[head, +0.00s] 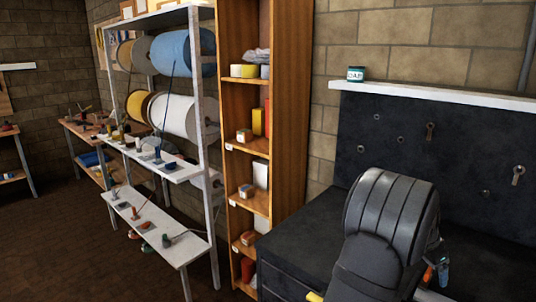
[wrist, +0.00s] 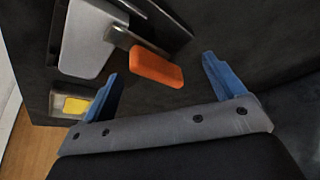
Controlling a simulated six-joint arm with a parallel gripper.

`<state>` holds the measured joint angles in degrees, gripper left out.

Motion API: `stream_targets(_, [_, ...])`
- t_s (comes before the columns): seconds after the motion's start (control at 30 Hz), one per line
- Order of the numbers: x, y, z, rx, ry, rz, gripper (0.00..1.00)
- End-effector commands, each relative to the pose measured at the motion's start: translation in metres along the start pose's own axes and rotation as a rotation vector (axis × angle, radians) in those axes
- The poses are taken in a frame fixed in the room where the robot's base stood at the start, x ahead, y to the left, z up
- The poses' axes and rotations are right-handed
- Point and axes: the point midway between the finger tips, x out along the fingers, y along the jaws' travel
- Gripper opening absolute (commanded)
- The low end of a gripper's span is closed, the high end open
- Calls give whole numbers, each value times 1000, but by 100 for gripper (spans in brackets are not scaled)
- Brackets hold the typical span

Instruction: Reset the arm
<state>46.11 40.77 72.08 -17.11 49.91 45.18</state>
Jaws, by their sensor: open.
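My gripper (wrist: 163,86) shows in the wrist view with its two blue fingers spread wide apart. Nothing is held between them. An orange block-like piece (wrist: 156,68), perhaps a handle, lies beyond the fingers near the middle of the picture, apart from both of them. It joins a dark metal bar. In the head view my dark arm stands over the black bench at the right and hides most of my gripper; a small blue part and an orange part show beside it.
In the wrist view a grey metal plate (wrist: 88,38) and a yellow piece (wrist: 76,104) lie at left. In the head view a black panel (head: 400,150) backs the bench (head: 300,225). A white ledge (head: 440,95) holds a jar (head: 355,74). A wooden shelf (head: 236,120) stands left.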

Motion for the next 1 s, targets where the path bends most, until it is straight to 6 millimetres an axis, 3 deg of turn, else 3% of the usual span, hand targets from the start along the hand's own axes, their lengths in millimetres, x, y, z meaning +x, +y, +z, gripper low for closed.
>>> stream_targets(1.0, [0,4,-1,-483,1,-200,87])
